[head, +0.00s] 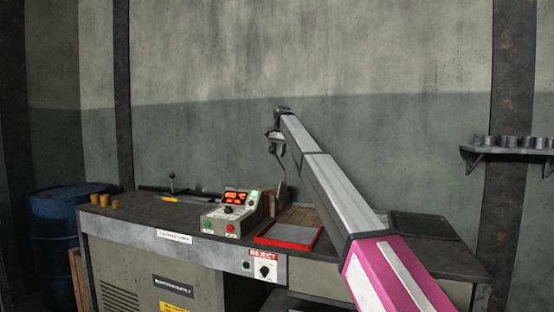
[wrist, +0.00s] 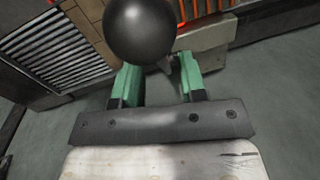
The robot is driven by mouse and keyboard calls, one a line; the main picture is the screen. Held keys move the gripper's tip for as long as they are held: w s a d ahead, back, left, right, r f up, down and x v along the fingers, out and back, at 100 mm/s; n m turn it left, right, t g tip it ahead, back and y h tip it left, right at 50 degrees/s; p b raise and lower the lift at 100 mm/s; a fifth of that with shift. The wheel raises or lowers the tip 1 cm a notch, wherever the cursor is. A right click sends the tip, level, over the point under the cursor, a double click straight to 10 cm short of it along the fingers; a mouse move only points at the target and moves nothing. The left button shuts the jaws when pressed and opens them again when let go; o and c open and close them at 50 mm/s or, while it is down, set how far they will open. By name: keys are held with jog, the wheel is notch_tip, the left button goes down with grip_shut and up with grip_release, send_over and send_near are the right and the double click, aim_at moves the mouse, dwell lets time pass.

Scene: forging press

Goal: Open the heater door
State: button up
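A dark round knob (wrist: 138,30) fills the upper middle of the wrist view. It covers the tip of the left green finger and lies left of the gap's middle. My gripper (wrist: 160,72) has its two green fingers apart with a gap between them; nothing shows clamped there. In the head view my arm reaches over the bench and its end (head: 279,135) is small, beside a thin curved rod (head: 281,165). Glowing orange coils (wrist: 205,10) and tan brickwork (wrist: 88,18) show behind the knob. I cannot make out the heater door or its position.
The bench (head: 135,214) carries a control box (head: 230,212) with red displays, a red-rimmed tray (head: 290,238) and several yellow pieces (head: 100,201). A blue drum (head: 52,240) stands left; a wall shelf (head: 510,151) is right.

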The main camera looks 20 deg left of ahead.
aim_at(277, 157)
jog(key=shift+a+f, duration=0.2)
jog(key=shift+f, duration=1.3)
grip_shut()
jog(key=shift+w+r+g, duration=0.3)
jog(key=shift+w+r, duration=0.1)
jog(key=shift+w, duration=0.2)
jog(key=shift+w+r+g, duration=0.3)
jog(key=shift+w+r, duration=0.1)
jog(key=shift+w, duration=0.2)
jog(key=shift+w+r, duration=0.2)
jog(key=shift+r, duration=0.05)
grip_release()
jog(key=shift+d, duration=0.1)
